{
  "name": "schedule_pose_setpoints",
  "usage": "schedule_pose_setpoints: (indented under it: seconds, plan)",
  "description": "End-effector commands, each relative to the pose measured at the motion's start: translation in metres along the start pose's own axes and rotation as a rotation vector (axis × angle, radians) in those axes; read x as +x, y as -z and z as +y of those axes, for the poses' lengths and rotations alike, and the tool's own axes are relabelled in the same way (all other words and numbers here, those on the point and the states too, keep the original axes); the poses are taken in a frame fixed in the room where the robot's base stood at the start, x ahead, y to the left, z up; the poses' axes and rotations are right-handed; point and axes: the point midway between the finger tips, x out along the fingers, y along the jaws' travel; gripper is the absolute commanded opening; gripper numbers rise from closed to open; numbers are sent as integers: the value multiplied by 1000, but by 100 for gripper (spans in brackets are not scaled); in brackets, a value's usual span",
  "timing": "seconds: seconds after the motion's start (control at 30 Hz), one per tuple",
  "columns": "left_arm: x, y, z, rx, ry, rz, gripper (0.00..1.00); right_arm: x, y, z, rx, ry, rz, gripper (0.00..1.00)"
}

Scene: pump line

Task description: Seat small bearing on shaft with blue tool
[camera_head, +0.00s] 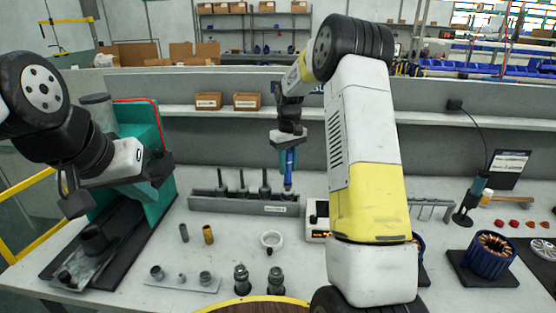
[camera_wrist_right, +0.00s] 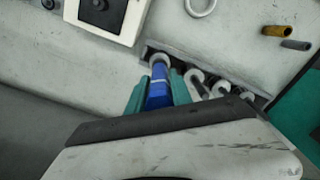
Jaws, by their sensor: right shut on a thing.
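The blue tool (camera_head: 289,168) stands upright at the right end of the grey tool rack (camera_head: 225,207). My right gripper (camera_head: 288,150) is shut on its upper part with its teal fingers. The right wrist view also shows the blue tool (camera_wrist_right: 159,92) between the fingers, its grey lower end at the rack. A flat plate at the front left carries several small grey rings, one of them small (camera_head: 181,278); I cannot tell for sure which is the small bearing. A dark cylindrical part (camera_head: 93,239), perhaps with the shaft, lies at the left. My left gripper (camera_head: 160,168) hovers by the teal fixture, its opening unclear.
Several dark tools (camera_head: 242,183) stand in the rack beside the blue one. A white ring (camera_head: 271,241), a gold cylinder (camera_head: 208,234) and a grey cylinder (camera_head: 184,232) are on the table. A white device (camera_head: 317,213) sits right of the rack. Copper-wound stators (camera_head: 490,253) stand at the right.

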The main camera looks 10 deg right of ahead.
Motion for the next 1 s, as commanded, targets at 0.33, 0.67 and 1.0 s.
schedule_pose_setpoints:
  seconds: [0.33, 0.67, 1.0]
  plan:
    - [0, 0, 0, 0, 0, 0, 0, 8, 0, 0, 0, -1, 1, 0]
    - [0, 0, 0, 0, 0, 0, 0, 10, 0, 0, 0, 0, 1, 0]
    - [0, 0, 0, 0, 0, 0, 0, 1, 0, 0, 0, -1, 1, 0]
